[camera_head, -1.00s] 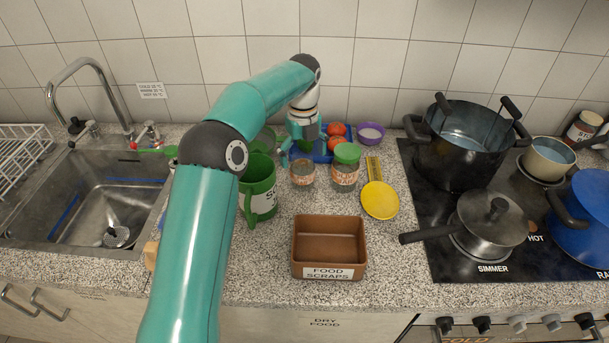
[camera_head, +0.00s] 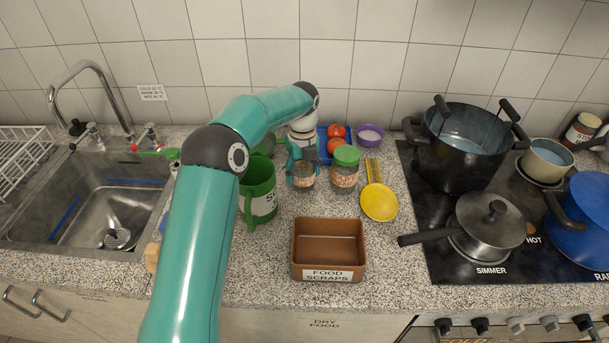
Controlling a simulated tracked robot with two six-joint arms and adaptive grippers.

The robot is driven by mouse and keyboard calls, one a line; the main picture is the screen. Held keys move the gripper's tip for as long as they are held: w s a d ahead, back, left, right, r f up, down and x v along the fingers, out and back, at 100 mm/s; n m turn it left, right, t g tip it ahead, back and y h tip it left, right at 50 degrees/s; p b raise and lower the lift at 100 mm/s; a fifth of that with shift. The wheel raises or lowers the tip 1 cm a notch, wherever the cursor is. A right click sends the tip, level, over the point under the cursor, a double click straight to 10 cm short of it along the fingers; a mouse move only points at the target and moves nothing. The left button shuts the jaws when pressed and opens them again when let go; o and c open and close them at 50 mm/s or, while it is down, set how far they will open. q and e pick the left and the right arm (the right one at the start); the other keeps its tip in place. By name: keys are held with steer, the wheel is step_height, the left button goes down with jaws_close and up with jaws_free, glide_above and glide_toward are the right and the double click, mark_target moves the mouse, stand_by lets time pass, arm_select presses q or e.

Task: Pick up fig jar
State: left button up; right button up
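Two small glass jars with orange-and-white labels stand on the counter. The left jar (camera_head: 303,178) shows no green lid, and the right jar (camera_head: 345,173) has a green lid. Their labels are too small to read, so I cannot tell which is the fig jar. My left gripper (camera_head: 303,167) is low at the left jar, with a teal finger on each side of it. The gripper covers the jar's top. I cannot tell whether the fingers touch the glass. The jar stands upright on the counter. My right gripper is not in view.
A green mug (camera_head: 260,192) stands close left of the gripper. A blue tray (camera_head: 324,158) with tomatoes (camera_head: 337,131) and a purple bowl (camera_head: 369,135) are behind. A yellow ladle (camera_head: 379,202) lies right. A brown food scraps bin (camera_head: 329,240) stands in front, pots (camera_head: 489,226) at right.

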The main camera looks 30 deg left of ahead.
arm_select(q)
steer(key=c, duration=0.6)
steer(key=shift+r, duration=0.1)
